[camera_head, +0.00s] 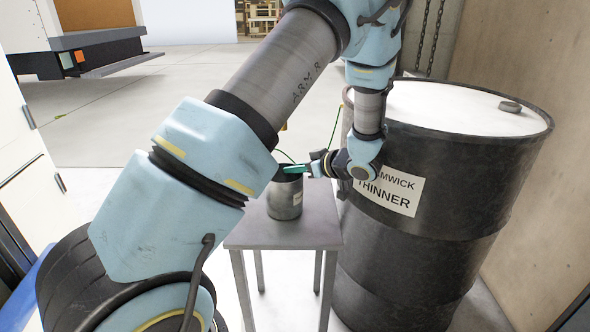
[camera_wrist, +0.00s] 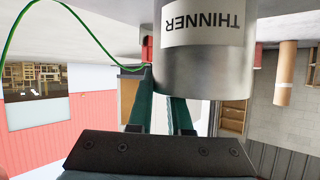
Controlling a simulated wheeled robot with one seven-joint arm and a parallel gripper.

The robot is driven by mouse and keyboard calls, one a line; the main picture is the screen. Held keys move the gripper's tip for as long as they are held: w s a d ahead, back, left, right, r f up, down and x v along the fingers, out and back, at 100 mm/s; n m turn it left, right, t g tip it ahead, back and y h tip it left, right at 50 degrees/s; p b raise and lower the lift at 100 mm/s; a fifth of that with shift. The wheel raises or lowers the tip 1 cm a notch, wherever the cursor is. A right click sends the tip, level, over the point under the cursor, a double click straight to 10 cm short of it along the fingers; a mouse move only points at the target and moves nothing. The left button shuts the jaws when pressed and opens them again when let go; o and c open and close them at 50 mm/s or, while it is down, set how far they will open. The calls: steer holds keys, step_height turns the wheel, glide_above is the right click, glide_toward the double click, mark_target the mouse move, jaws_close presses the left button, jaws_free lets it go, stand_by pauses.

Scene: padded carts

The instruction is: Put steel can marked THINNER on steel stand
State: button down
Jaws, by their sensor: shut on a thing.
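The steel can (camera_head: 284,198) is an upright grey cylinder over the top of the steel stand (camera_head: 316,232). It looks as if it rests there, but I cannot be sure that its base touches. In the wrist view the can (camera_wrist: 206,72) appears upside down, with a white label reading THINNER. My gripper (camera_head: 291,169) reaches in from the right at the can's upper edge. Its two teal fingers (camera_wrist: 160,106) run up to the can and are shut on it. The exact contact is hidden behind the can in the wrist view.
A large black drum (camera_head: 430,235) with a white top and a THINNER label stands close to the right of the stand. A black tyre (camera_head: 75,275) is at the lower left. A white cabinet (camera_head: 25,170) is at the left edge. Open floor (camera_head: 160,110) lies behind.

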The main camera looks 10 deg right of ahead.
steer(key=c, duration=0.8)
jaws_free()
steer(key=shift+f, duration=0.15)
steer(key=shift+c, duration=0.2)
steer(key=v, duration=1.2)
